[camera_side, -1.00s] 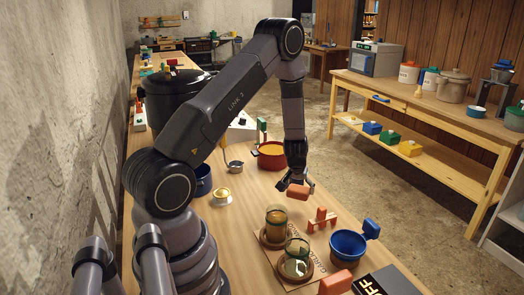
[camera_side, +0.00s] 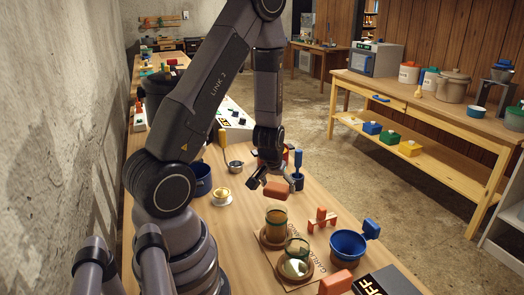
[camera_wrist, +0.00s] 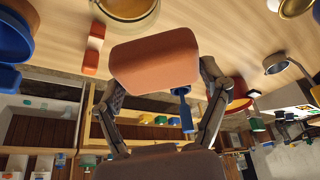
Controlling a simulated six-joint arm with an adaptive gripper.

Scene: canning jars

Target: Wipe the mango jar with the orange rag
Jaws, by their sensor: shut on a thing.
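My gripper (camera_side: 275,186) is shut on an orange block-like piece, the orange rag (camera_side: 276,189), and holds it above the table. The rag (camera_wrist: 155,60) fills the space between the fingers in the wrist view. Just in front of and below it in the side view stands an upright glass jar with orange-brown contents (camera_side: 275,222), seemingly the mango jar, on a round wooden coaster. A gap shows between rag and jar. A second jar with pale contents (camera_side: 296,262) stands nearer on another coaster. Lettering on the board beside them is partly hidden.
An orange rack (camera_side: 320,220) and a blue bowl (camera_side: 347,247) stand right of the jars. Another orange block (camera_side: 336,283) lies near the front. A white cup with yellow contents (camera_side: 222,197) is at left. A blue-handled tool in a dark cup (camera_side: 298,170) stands close behind my gripper.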

